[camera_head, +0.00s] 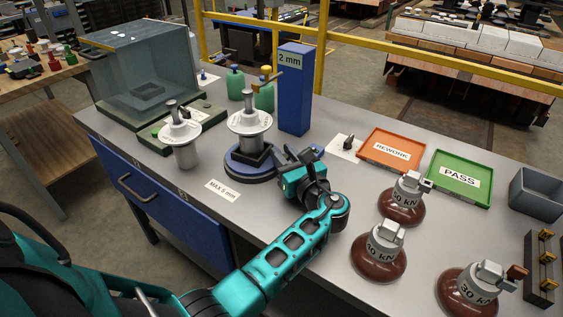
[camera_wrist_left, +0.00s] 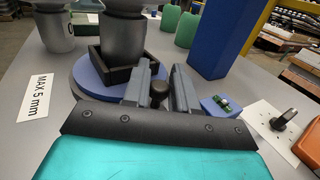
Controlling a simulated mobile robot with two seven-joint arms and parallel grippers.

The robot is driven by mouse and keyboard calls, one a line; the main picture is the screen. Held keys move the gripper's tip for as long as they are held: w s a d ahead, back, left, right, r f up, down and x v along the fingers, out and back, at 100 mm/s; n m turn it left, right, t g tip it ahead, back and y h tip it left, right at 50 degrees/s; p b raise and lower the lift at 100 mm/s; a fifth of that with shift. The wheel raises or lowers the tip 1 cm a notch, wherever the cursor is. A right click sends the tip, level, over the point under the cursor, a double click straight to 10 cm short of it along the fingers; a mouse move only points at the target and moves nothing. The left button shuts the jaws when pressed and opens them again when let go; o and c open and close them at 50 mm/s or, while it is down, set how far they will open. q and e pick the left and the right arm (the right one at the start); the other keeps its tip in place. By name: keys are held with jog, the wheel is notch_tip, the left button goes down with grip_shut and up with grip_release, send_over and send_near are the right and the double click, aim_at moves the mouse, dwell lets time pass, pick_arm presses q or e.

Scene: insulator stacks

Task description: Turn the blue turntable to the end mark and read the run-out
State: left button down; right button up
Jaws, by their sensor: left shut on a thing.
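The blue turntable (camera_head: 238,170) lies flat on the grey bench and also shows in the left wrist view (camera_wrist_left: 92,85). A black square holder (camera_wrist_left: 110,68) sits on it, with a grey-white flanged part (camera_head: 249,122) upright in it. My left gripper (camera_head: 284,160) is at the turntable's right edge, its jaws shut on a dark round knob (camera_wrist_left: 159,92). The blue post (camera_head: 294,95) behind is marked "2 mm", with a small arm reaching left near its top. A small blue block with a green insert (camera_wrist_left: 221,104) lies right of the jaws. I cannot make out the end mark.
A "MAX 5 mm" label (camera_head: 222,190) lies in front. A second flanged part (camera_head: 181,140) stands left, near a clear box (camera_head: 145,70).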

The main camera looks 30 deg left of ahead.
pick_arm(q)
jog(key=shift+w+a+f+n+g+y+b, duration=0.15)
jog(key=shift+w+n+g+y+b, duration=0.6)
jog(key=shift+n+g+b, duration=0.4)
jog(key=g+b, duration=0.1)
jog(key=w+n+g+b, duration=0.1)
jog(key=shift+a+g+y, duration=0.1)
jog(key=shift+g+y, duration=0.25)
jog(key=shift+w+a+n+g+b, duration=0.15)
jog(key=shift+w+n+g+b, duration=0.1)
jog(key=shift+n+g+b, duration=0.25)
pick_arm(e)
jog(key=f, duration=0.1)
jog(key=a+f, duration=0.1)
jog(key=w+f, duration=0.1)
jog(key=shift+a+y, duration=0.25)
jog(key=shift+y, duration=0.05)
jog(key=shift+f, duration=0.1)
pick_arm(q)
jog(key=c, duration=1)
grip_release()
pick_arm(e)
jog(key=shift+d, duration=0.1)
